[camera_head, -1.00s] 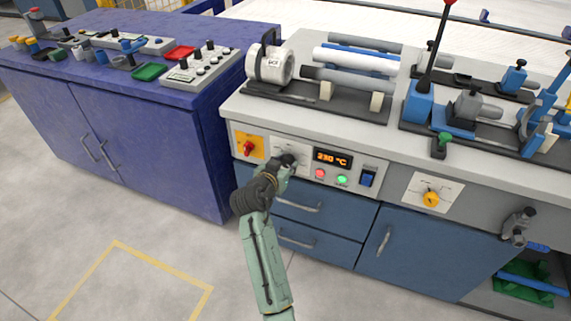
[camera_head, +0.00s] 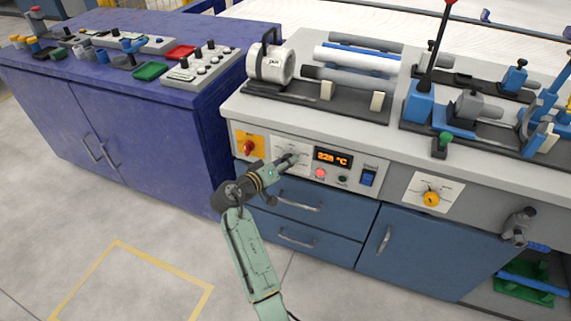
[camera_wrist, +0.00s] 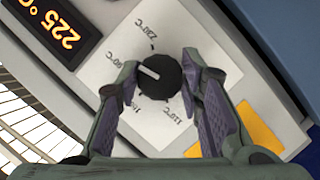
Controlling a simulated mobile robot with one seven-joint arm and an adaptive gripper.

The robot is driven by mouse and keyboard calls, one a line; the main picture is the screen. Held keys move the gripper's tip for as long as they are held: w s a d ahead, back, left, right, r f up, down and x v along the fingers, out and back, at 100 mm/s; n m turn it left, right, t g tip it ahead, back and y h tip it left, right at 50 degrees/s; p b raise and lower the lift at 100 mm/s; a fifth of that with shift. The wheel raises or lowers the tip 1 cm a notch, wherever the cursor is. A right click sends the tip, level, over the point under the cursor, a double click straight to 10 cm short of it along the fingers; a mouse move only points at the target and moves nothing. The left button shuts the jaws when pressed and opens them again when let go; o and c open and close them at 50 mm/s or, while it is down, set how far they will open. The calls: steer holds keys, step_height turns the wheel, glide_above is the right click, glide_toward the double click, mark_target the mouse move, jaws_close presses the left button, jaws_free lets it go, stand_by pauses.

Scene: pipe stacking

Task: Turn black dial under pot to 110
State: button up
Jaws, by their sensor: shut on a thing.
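The black dial (camera_wrist: 159,75) sits on a white plate marked with temperatures. Its white pointer line points to the upper left in the wrist view, towards a label that seems to read 190°C. The 110°C label lies below and right of the dial. My gripper (camera_wrist: 160,80) is shut on the dial, one finger on each side. In the head view my gripper (camera_head: 289,158) is at the dial plate and largely hides the dial. The orange display (camera_head: 333,158) reads about 228 °C; in the wrist view the display (camera_wrist: 62,25) seems to read 225.
A red knob (camera_head: 249,147) on a yellow plate is left of the dial. A red button (camera_head: 320,173), dark button and blue switch (camera_head: 368,178) are right. A white cylinder (camera_head: 273,65) with a dark handle stands above on the worktop. Drawer handles (camera_head: 298,206) protrude below.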

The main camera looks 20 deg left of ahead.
steer(key=n+t+y, duration=0.1)
steer(key=n+t, duration=0.1)
steer(key=n, duration=0.7)
steer(key=n+t+y+b, duration=0.1)
steer(key=n+t, duration=0.2)
steer(key=n, duration=0.7)
steer(key=n+t+y, duration=0.1)
steer(key=n+t, duration=0.2)
steer(key=n, duration=0.7)
steer(key=shift+d+f, duration=0.15)
steer(key=shift+f, duration=0.15)
steer(key=shift+n+t+y, duration=0.3)
steer(key=shift+n+y, duration=0.1)
steer(key=o, duration=1.1)
steer(key=shift+o, duration=0.2)
steer(key=v, duration=1.2)
